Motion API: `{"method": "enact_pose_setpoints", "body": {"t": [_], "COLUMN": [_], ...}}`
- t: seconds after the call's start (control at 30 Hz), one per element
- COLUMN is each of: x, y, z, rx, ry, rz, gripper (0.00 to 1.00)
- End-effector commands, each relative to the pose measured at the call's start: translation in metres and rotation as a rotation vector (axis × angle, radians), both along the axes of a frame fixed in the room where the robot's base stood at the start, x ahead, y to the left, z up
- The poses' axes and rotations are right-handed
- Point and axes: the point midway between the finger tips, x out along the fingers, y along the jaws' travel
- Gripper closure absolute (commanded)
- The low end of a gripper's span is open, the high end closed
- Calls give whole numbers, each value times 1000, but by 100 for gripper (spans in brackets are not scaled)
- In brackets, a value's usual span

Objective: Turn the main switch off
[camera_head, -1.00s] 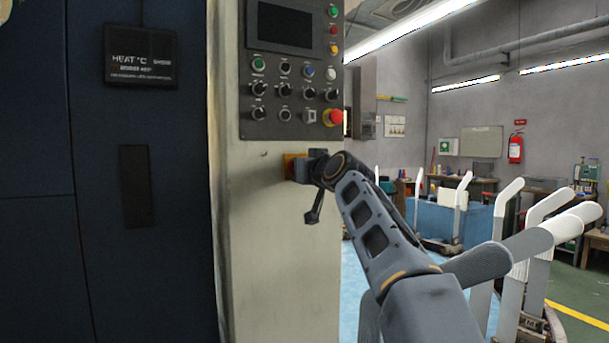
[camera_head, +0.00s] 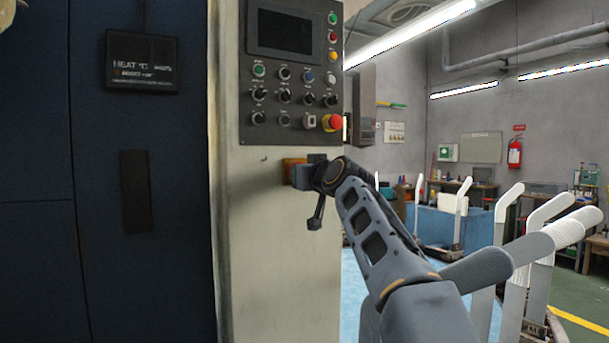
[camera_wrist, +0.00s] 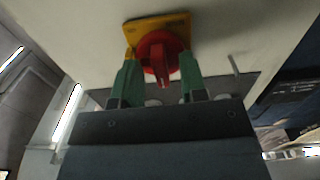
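The main switch is a red rotary knob (camera_wrist: 158,50) on a yellow plate (camera_wrist: 184,23), fixed to the pale cabinet face. In the head view the yellow-orange plate (camera_head: 290,168) shows below the control panel, and my gripper hides the knob. In the wrist view my gripper (camera_wrist: 160,66) has its two green fingers apart, one on each side of the red knob's handle. Gaps show between the fingers and the handle, so it is open around it. The handle points down toward the gripper's palm in that view.
Above the switch is a control panel (camera_head: 292,75) with a screen, several knobs and a red emergency button (camera_head: 334,122). A dark blue machine door (camera_head: 40,230) stands at left. White and grey sock forms (camera_head: 510,215) stand at right, close behind my arm.

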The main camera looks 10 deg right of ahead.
Motion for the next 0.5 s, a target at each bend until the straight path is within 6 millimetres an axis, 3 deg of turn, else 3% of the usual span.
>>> {"method": "enact_pose_setpoints", "body": {"t": [0.27, 0.5], "x": [-3, -36], "y": [0, -7], "z": [1, 0], "rx": [2, 2], "ry": [-3, -5], "rz": [0, -1], "gripper": [61, 61]}}
